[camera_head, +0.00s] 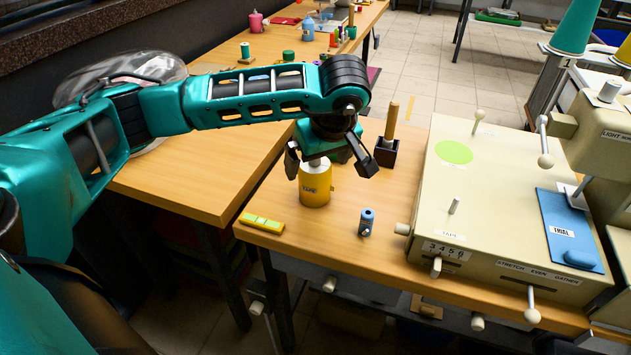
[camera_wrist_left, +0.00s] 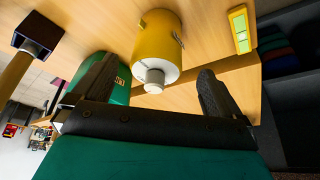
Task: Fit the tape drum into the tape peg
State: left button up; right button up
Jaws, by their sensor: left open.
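The yellow tape drum (camera_head: 315,190), with a white top and a pale knob, stands upright on the wooden table. My left gripper (camera_head: 328,163) is just above it, open, with its fingers on either side of the knob and apart from it. In the left wrist view the drum (camera_wrist_left: 158,38) shows beyond my left gripper (camera_wrist_left: 155,85), its knob between the spread fingers. The tape peg (camera_head: 454,206) is a short pale upright pin on the cream machine, behind its TAPE label. It looks empty. My right gripper is out of view.
The cream machine (camera_head: 480,190) fills the table's right side, with knobs and levers jutting out. A dark block with a wooden handle (camera_head: 391,125) stands behind the drum.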

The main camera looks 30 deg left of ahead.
aim_at(318, 167)
pick_arm(q)
jog(key=x, duration=0.6)
jog(key=shift+w+d+b, duration=0.1)
jog(key=shift+d+b, duration=0.05)
jog(key=shift+b, duration=0.2)
jog(key=c, duration=1.2)
